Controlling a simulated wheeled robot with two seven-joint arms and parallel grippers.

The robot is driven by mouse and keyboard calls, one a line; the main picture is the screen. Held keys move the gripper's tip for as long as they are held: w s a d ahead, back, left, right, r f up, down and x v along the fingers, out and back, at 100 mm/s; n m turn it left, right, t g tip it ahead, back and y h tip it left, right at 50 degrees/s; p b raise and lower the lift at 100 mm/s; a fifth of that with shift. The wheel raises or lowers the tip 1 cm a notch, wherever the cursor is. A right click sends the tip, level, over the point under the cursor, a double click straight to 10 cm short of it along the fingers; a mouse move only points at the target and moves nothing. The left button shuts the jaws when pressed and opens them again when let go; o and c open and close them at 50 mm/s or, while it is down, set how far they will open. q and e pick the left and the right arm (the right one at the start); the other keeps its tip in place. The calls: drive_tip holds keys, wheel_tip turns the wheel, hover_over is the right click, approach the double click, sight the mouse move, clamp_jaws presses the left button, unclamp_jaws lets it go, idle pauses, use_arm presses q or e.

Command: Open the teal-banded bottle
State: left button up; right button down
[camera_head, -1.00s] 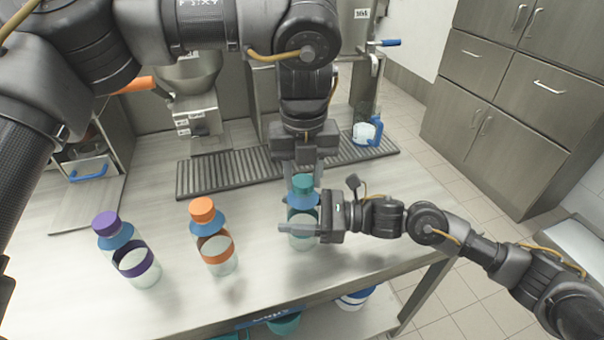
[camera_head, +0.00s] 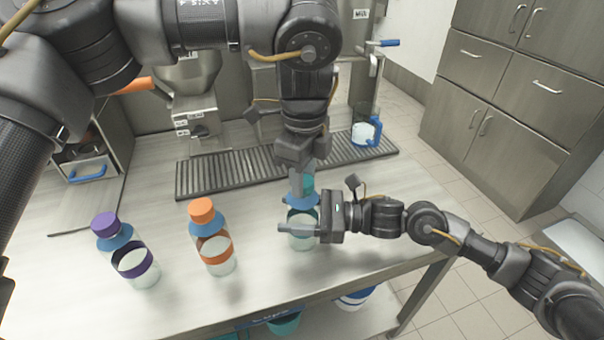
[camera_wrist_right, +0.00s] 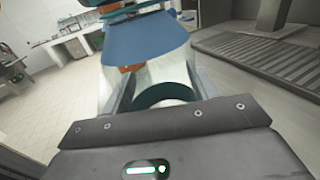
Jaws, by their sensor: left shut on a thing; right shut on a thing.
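The teal-banded bottle (camera_head: 301,239) stands upright on the counter, with a blue collar and a teal cap (camera_head: 308,183) on its neck. My right gripper (camera_head: 298,230) comes in from the right, shut on the bottle's body. The right wrist view shows the blue collar (camera_wrist_right: 145,38) and the teal band (camera_wrist_right: 165,92) between my fingers. My left gripper (camera_head: 303,182) points down from above, shut on the teal cap, with its fingers hiding part of it. I cannot tell whether the cap is loose.
A purple-capped bottle (camera_head: 133,263) and an orange-capped bottle (camera_head: 215,252) stand to the left on the counter. A slatted drip tray (camera_head: 225,178) lies behind. A blue-handled pitcher (camera_head: 364,133) stands at the back right. The counter right of my right gripper is partly clear.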

use_arm(q)
drive_tip(key=shift+d+r, duration=0.1)
drive_tip(key=shift+r, duration=0.15)
drive_tip(key=shift+r, duration=0.9)
drive_tip(key=shift+r, duration=2)
use_arm(e)
drive_tip(key=shift+c, duration=1.6)
unclamp_jaws()
